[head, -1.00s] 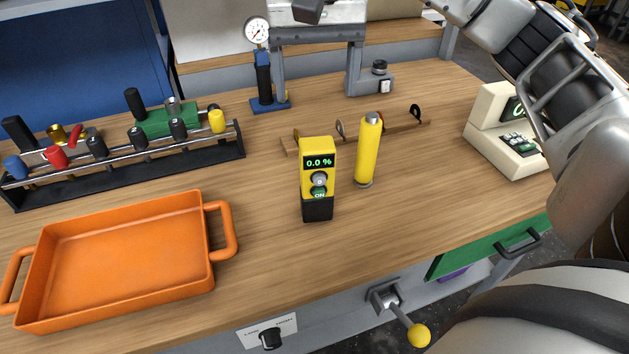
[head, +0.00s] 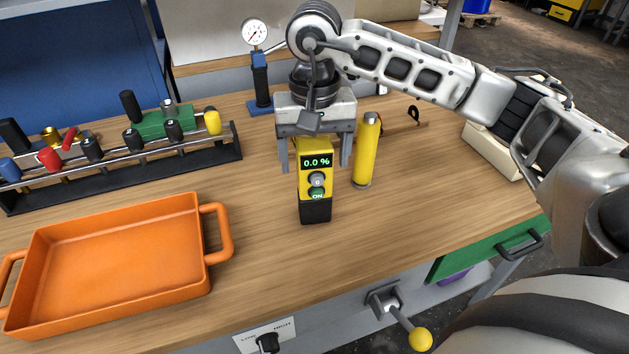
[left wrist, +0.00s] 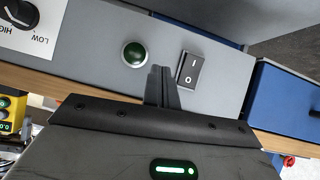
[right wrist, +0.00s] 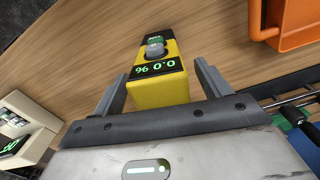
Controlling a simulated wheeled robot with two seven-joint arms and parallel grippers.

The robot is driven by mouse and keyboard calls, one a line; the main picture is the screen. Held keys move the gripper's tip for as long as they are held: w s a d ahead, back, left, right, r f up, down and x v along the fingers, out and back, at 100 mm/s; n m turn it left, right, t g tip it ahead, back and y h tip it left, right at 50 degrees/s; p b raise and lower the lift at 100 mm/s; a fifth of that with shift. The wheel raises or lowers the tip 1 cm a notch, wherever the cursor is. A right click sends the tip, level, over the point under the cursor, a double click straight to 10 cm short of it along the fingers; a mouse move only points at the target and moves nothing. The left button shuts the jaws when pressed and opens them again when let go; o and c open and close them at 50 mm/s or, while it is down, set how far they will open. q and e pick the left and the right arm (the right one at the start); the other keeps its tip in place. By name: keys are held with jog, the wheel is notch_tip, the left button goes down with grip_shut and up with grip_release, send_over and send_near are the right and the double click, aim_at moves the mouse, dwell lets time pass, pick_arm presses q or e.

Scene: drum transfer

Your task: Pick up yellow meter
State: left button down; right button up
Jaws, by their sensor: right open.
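The yellow meter (head: 315,188) stands upright on the wooden bench, its screen reading 0.0 %, with a grey knob and a green ON button. My right gripper (head: 314,168) is open over its top, with one finger on each side. In the right wrist view the meter (right wrist: 160,72) lies between the two spread fingers, with a gap at least on the left side. My left gripper (left wrist: 162,86) is shut and empty, in front of the bench's grey front panel. It is out of the head view.
A yellow cylinder (head: 366,152) stands close to the right of the meter. An orange tray (head: 120,299) lies at the left front. A rack (head: 130,174) with several tools and a pressure gauge (head: 255,33) are behind. Bench in front of the meter is clear.

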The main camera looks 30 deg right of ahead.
jog(key=c, duration=1.4)
grip_shut()
jog(key=shift+r, duration=0.15)
